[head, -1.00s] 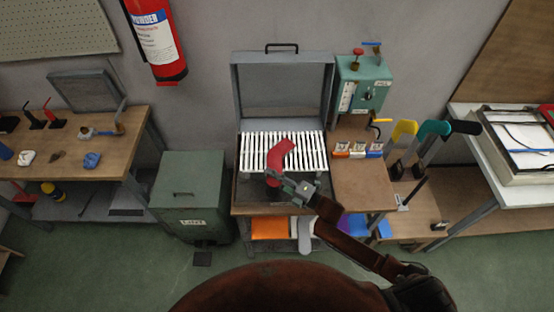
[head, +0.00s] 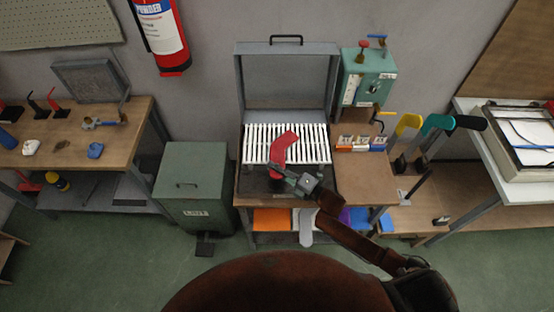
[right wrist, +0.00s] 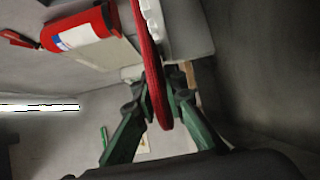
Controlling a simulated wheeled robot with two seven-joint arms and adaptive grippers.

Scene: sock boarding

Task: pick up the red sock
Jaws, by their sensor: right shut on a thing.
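The red sock (head: 283,149) is held up in front of the white slatted rack (head: 315,146) in the head view, its foot bent toward the upper right. My right gripper (head: 277,171) is shut on the sock's lower end. In the right wrist view the sock (right wrist: 150,60) shows edge-on as a long red strip between the green fingers of my right gripper (right wrist: 160,92). I cannot tell whether the sock touches the rack. My left gripper is not in view.
A grey lid (head: 288,80) stands open behind the rack. A teal box with a gauge (head: 367,78) is to its right. A green lint bin (head: 192,187) stands left of the bench. A fire extinguisher (head: 160,38) hangs on the wall. Yellow and teal handled tools (head: 408,126) are at the right.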

